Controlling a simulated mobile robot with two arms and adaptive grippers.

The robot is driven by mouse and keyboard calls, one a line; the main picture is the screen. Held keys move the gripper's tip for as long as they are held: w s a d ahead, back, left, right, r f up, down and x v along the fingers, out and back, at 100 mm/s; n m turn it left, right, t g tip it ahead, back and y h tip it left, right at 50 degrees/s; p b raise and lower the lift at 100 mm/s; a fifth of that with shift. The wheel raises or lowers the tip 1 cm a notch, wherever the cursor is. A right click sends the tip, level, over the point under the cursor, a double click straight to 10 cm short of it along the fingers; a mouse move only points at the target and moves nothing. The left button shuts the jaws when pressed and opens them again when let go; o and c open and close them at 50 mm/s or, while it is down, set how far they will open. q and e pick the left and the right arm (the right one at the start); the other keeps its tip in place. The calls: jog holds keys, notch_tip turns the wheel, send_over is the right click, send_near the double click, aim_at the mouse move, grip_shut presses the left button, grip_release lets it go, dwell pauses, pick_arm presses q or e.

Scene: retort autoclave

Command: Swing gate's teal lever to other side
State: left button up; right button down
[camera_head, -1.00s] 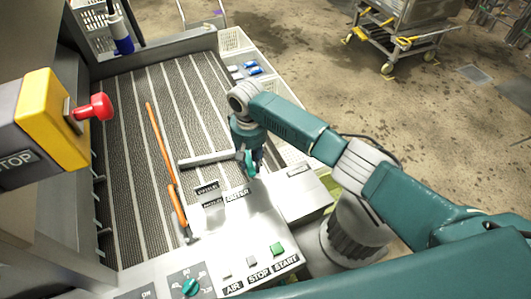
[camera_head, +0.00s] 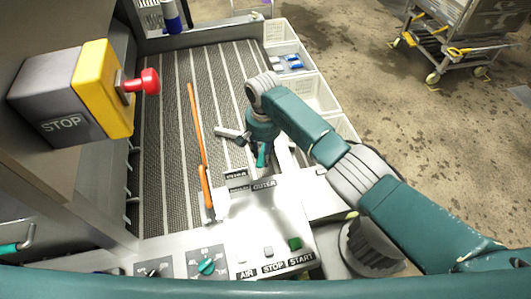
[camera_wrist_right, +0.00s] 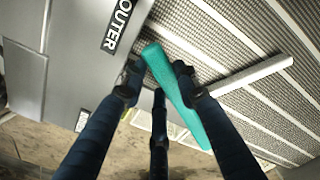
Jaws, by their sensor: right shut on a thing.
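The teal lever (camera_wrist_right: 178,92) lies between the dark fingers of my right gripper (camera_wrist_right: 160,80) in the right wrist view, and the gripper is shut on it. In the head view the right gripper (camera_head: 262,150) is over the near right edge of the conveyor, and the lever is hard to separate from my teal wrist. The gate's light grey bar (camera_head: 228,132) points up and left from beside the gripper, over the ribbed belt. It also shows in the wrist view (camera_wrist_right: 245,75). The OUTER label (camera_head: 264,184) is just below the gripper. My left gripper is not in view.
An orange-handled rod (camera_head: 204,175) lies along the belt (camera_head: 170,110), left of the gripper. A red button on a yellow STOP box (camera_head: 107,88) stands at left. White bins (camera_head: 315,95) line the right side. A control panel (camera_head: 240,235) is in front.

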jog(key=shift+w+a+r, duration=0.15)
jog(key=c, duration=1.3)
grip_release()
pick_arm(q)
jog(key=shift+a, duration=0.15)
pick_arm(e)
notch_tip(320, 180, up, 12)
jog(key=shift+f, duration=0.1)
